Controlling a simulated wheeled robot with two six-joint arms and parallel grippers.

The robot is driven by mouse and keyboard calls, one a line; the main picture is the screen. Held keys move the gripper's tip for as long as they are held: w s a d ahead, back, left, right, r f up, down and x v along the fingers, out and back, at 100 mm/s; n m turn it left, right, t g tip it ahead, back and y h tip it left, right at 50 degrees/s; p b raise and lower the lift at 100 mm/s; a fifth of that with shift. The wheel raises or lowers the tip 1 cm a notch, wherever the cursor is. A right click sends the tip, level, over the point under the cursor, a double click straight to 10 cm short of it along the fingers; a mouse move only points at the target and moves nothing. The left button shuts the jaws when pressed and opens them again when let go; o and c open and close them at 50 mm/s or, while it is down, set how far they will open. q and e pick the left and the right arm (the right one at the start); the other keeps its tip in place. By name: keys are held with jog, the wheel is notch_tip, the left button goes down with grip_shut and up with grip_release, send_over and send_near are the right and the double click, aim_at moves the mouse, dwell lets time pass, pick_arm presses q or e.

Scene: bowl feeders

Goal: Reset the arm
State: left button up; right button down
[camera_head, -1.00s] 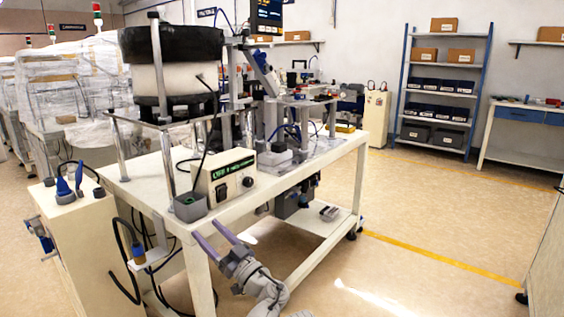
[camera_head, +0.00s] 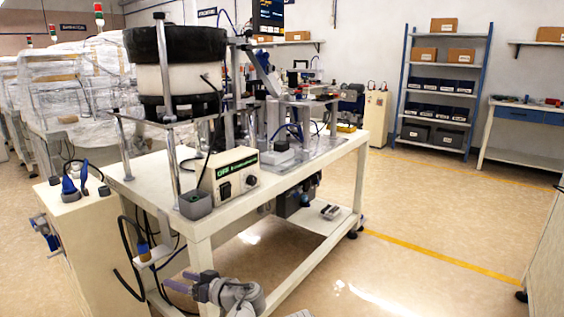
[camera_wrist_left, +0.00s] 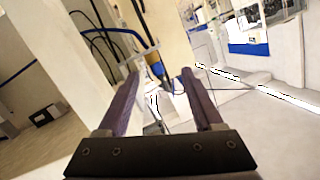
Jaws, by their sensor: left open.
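My left gripper (camera_head: 177,281) is low at the bottom of the head view, in front of the near legs of the white bench (camera_head: 215,222) and below its top. Its two purple-grey fingers point left and are apart, with nothing between them. In the left wrist view the open fingers (camera_wrist_left: 158,90) show from behind, with cables and a blue and orange connector (camera_wrist_left: 157,68) beyond them. My right gripper is not in view.
A bowl feeder (camera_head: 175,75) and a control box (camera_head: 228,180) stand on the bench. A cream cabinet (camera_head: 85,240) with blue-handled tools is at the left. A shelf rack (camera_head: 440,85) stands at the back right. The floor (camera_head: 430,220) right of the bench is clear.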

pick_arm(q)
jog(key=s+f+m+g+h, duration=0.2)
jog(key=s+f+h, duration=0.2)
jog(key=f, duration=0.3)
jog(key=s+f+m+g+h, duration=0.2)
jog(key=s+f+g+h, duration=0.1)
jog(key=f, duration=0.4)
jog(key=s+d+f+m+g+h, duration=0.1)
jog(key=s+d+f+m+h, duration=0.3)
jog(key=d+h, duration=0.4)
jog(key=s+d+r+m+p, duration=0.1)
jog(key=d+r+p, duration=0.3)
jog(key=r+p, duration=0.8)
jog(key=s+d+r+m+y+p, duration=0.1)
jog(key=s+d+r+m+p, duration=0.1)
jog(key=r+p, duration=1.1)
jog(key=s+d+r+m+g+p, duration=0.1)
jog(key=s+d+r+p, duration=0.2)
jog(key=r+p, duration=1)
jog(key=d, duration=0.3)
jog(key=shift+s+d+m+y, duration=0.15)
jog(key=shift+s+m+y, duration=0.15)
jog(key=shift+y, duration=0.1)
